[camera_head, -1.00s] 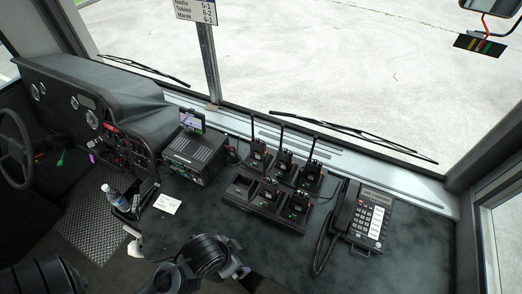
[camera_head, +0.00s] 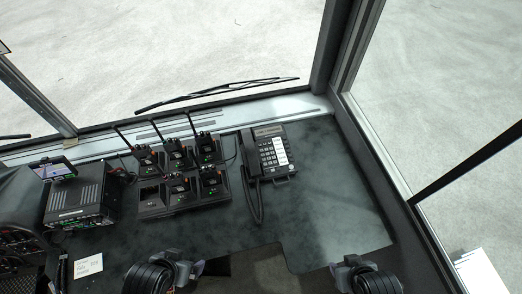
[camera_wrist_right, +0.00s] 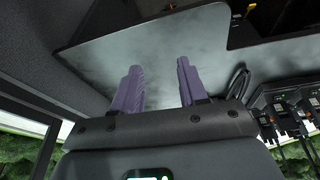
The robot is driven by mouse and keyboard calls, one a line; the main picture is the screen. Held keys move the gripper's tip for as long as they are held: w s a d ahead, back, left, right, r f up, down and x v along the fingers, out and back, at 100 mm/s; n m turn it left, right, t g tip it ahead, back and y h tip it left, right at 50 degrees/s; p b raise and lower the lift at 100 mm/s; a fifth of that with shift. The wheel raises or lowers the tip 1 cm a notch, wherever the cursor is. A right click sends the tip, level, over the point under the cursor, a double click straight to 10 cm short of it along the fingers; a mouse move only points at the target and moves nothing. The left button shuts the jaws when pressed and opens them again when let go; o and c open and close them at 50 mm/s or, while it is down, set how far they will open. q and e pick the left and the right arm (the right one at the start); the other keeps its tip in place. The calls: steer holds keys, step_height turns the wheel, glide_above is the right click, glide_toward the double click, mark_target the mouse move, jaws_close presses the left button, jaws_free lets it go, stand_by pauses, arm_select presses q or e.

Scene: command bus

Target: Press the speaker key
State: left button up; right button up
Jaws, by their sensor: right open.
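The black desk phone (camera_head: 274,155) sits on the dark dash top, below the windshield, with its handset (camera_head: 249,154) on its left side. Its keypad and a column of white keys (camera_head: 281,150) face up; the labels are too small to tell which is the speaker key. My left gripper (camera_head: 197,269) is at the lower edge of the head view, nearer than the phone and left of it; its jaw opening is unclear. My right gripper (camera_head: 347,266) is below and right of the phone, apart from it. In the right wrist view its purple fingers (camera_wrist_right: 156,86) stand apart, empty.
Several handheld radios in a charger (camera_head: 184,200) stand left of the phone, with upright antennas. A boxy radio unit (camera_head: 82,200) is further left. A coiled handset cord (camera_head: 257,205) lies before the phone. The dash top right of the phone (camera_head: 335,200) is clear.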

steer(key=shift+c, duration=0.3)
jaws_close()
stand_by(1.6)
